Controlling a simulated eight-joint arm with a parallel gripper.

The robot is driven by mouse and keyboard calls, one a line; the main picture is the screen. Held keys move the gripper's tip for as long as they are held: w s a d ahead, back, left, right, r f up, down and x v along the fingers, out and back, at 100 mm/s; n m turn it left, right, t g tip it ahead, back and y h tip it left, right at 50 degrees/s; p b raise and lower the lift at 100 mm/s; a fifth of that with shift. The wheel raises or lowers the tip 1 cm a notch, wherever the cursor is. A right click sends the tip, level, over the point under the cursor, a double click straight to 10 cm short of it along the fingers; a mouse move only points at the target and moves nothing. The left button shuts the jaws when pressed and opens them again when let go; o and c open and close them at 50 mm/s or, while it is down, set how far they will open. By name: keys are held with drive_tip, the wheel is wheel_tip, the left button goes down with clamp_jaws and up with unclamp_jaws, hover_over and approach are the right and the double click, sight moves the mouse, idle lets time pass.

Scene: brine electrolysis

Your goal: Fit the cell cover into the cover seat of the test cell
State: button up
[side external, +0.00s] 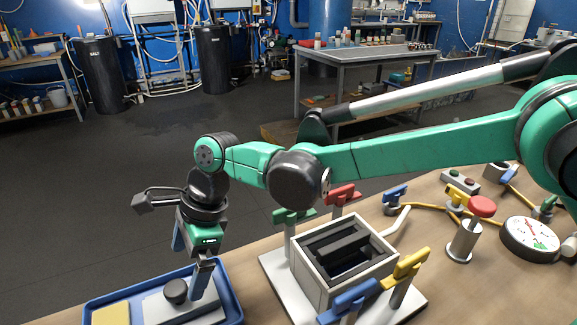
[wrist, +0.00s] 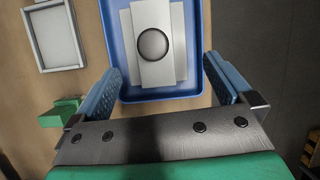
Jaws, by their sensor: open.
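The cell cover (side external: 182,308) is a pale stepped plate with a round dark knob (side external: 176,291) on top. It lies in a blue tray (side external: 236,300) at the bottom left of the side view. In the wrist view the cover (wrist: 152,75) lies beyond and between my blue fingers, knob upward. My gripper (side external: 192,258) is open and empty, above the tray beside the knob; both fingers also show in the wrist view (wrist: 160,78). The test cell (side external: 310,277) is a grey box to the right of the tray, its top opening showing a dark interior with a crossbar.
The cell stands on a white base (side external: 277,278) with blue (side external: 350,302), yellow (side external: 411,263), green and red (side external: 343,194) handles around it. A yellow block (side external: 110,314) is in the tray. A gauge (side external: 530,237) and a red button (side external: 481,206) stand at right.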

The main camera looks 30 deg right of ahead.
sight(177, 286)
drive_tip(key=shift+s+a+f+m, duration=0.25)
drive_tip(key=shift+a+f+m, duration=0.15)
drive_tip(key=shift+a+f, duration=0.4)
drive_tip(key=shift+x, duration=2.6)
drive_tip(key=shift+s, duration=0.1)
drive_tip(key=c, duration=1.5)
